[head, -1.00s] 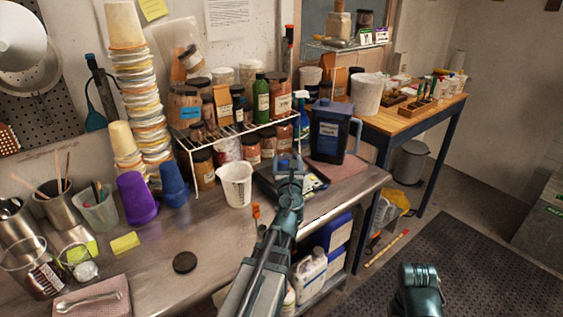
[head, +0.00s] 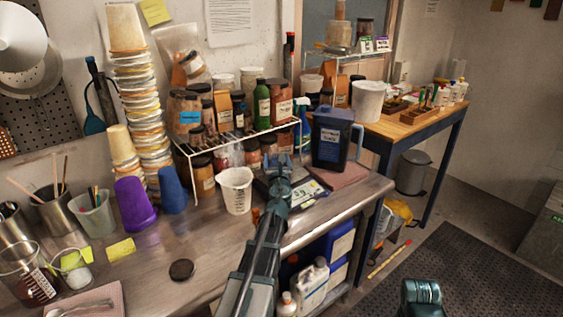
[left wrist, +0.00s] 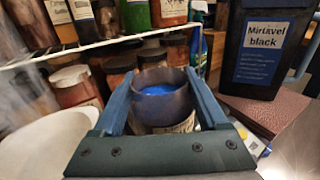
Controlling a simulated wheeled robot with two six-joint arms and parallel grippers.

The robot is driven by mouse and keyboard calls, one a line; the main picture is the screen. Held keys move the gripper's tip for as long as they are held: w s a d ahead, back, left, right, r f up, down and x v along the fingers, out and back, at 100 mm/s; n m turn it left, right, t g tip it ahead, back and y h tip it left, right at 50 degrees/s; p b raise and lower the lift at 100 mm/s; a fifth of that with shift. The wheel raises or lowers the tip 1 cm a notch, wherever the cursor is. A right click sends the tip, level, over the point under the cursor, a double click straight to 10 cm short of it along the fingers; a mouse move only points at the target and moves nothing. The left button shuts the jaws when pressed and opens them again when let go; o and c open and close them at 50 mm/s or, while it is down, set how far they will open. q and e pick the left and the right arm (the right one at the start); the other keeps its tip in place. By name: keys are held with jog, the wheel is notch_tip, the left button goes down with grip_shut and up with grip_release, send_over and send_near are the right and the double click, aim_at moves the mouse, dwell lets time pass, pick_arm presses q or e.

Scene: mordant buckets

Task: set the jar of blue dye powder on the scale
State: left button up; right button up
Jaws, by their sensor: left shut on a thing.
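My left gripper (head: 279,160) is shut on the jar of blue dye powder. In the left wrist view the jar (left wrist: 160,103) is a clear, round jar with bright blue powder (left wrist: 158,88) inside, upright between the two blue fingers. The gripper's own body covers the jar's lower part. In the head view the gripper and arm mostly hide the jar.
A white beaker (head: 236,191) stands just left of the gripper. A dark jug labelled black (head: 332,140) stands close on the right, on a reddish mat (head: 345,176). A wire rack (head: 240,138) with jars is behind. Bare bench lies around a black disc (head: 181,270).

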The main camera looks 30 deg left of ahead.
pick_arm(q)
jog(key=w, duration=0.2)
jog(key=w+a, duration=0.1)
jog(key=w, duration=0.2)
jog(key=w+a, duration=0.1)
jog(key=w, duration=0.1)
jog(key=shift+w+a+f, duration=0.15)
jog(key=shift+f, duration=0.2)
notch_tip(320, 180, down, 4)
jog(key=b, duration=0.4)
jog(key=shift+w+r, duration=0.1)
jog(key=shift+r, duration=0.1)
jog(key=shift+f, duration=0.1)
jog(key=shift+f, duration=0.15)
jog(key=o, duration=1.4)
jog(key=shift+o, duration=0.2)
